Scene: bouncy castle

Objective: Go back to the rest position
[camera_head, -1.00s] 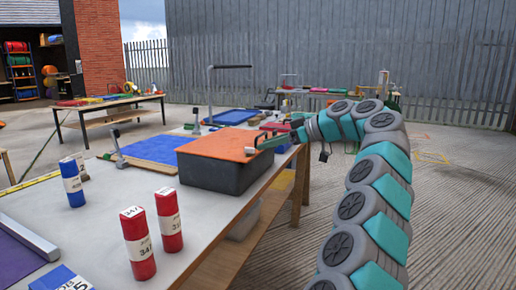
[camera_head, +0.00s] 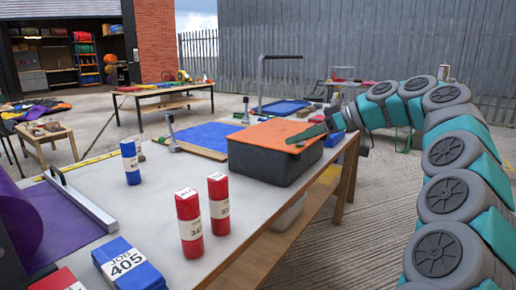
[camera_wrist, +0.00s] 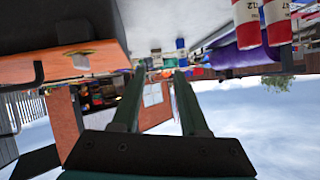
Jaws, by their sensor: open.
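My gripper (camera_head: 306,135) reaches in from the right at the end of my teal and grey arm. It appears at the right end of a dark grey box (camera_head: 268,163) with an orange top (camera_head: 265,130); whether it touches the box I cannot tell. In the wrist view, which looks upside down, the two dark green fingers of my gripper (camera_wrist: 158,76) stand apart with nothing between them. The box (camera_wrist: 60,22) is beside them at the upper left there.
The box stands on a long workbench (camera_head: 158,210). Two red labelled rolls (camera_head: 189,225) (camera_head: 219,205), a blue roll (camera_head: 131,163) and a blue JOB 405 pack (camera_head: 128,264) stand or lie nearer. A blue sheet (camera_head: 207,136) lies beyond. Paved floor (camera_head: 385,190) is open to the right.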

